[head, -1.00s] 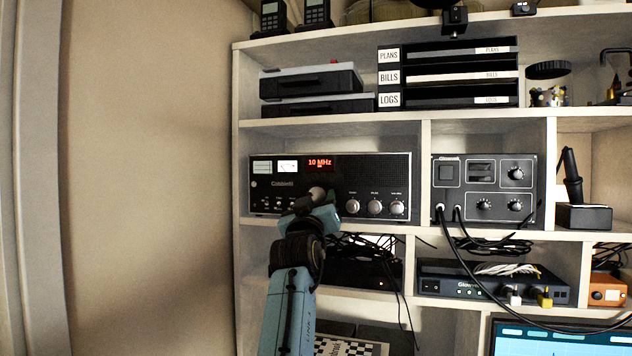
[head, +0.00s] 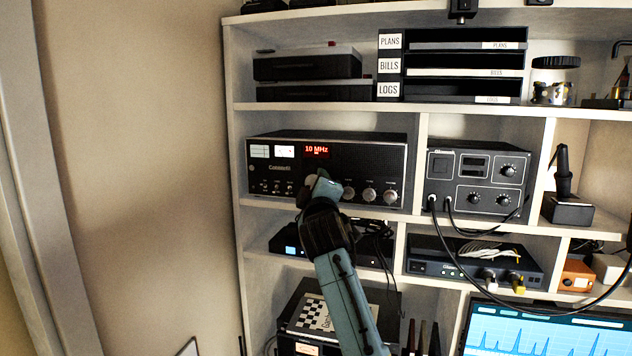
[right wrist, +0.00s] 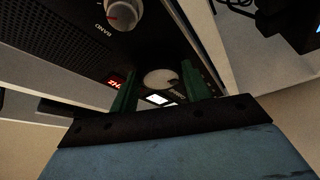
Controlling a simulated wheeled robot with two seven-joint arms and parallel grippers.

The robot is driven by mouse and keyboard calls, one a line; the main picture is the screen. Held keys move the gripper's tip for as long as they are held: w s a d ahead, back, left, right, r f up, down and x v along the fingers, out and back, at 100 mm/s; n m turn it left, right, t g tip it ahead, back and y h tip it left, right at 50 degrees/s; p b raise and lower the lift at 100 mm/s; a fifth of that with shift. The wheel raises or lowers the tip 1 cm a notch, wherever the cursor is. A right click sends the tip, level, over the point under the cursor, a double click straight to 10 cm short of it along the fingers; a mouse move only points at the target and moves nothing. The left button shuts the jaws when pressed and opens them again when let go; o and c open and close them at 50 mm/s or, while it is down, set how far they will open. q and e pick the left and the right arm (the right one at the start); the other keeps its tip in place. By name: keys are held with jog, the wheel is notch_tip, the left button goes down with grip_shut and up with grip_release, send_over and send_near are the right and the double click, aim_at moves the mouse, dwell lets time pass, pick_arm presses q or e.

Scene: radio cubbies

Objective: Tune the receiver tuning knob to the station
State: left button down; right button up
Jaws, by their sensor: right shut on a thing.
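The receiver (head: 372,150) is a black radio in the upper left cubby. Its red display (head: 316,149) reads 10 MHz. My right gripper (head: 322,182) is at the lower middle of its front panel, shut on the tuning knob and mostly hiding it in the head view. In the right wrist view, the pale round face of the tuning knob (right wrist: 160,78) shows between the two green fingers of my right gripper (right wrist: 158,88). My left gripper is not in view.
Smaller silver knobs (head: 369,194) sit just right of my gripper. A second black unit (head: 474,178) with plugged cables stands in the cubby to the right. A black box with loose cables (head: 288,243) is below the receiver. A bare wall (head: 130,180) lies left.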

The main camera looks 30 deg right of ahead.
jog(key=n+g, duration=0.1)
jog(key=n, duration=0.2)
jog(key=n+g+y, duration=0.1)
jog(key=n, duration=0.1)
jog(key=r+n+g, duration=0.1)
jog(key=n, duration=0.2)
jog(key=shift+n+y, duration=0.3)
jog(key=n+g, duration=0.1)
jog(key=n, duration=0.2)
jog(key=shift+w+r+n+g, duration=0.1)
jog(key=shift+r+n+g, duration=0.1)
jog(key=shift+n+g, duration=0.15)
jog(key=shift+c, duration=0.2)
jog(key=shift+w+a+n+g+h, duration=0.1)
jog(key=shift+n+g+h, duration=0.1)
jog(key=shift+n+g, duration=0.45)
jog(key=shift+w+a+n+g+h, duration=0.15)
jog(key=shift+n+g, duration=0.25)
jog(key=shift+n, duration=0.4)
jog(key=shift+s, duration=0.1)
jog(key=o, duration=1)
jog(key=shift+r, duration=0.1)
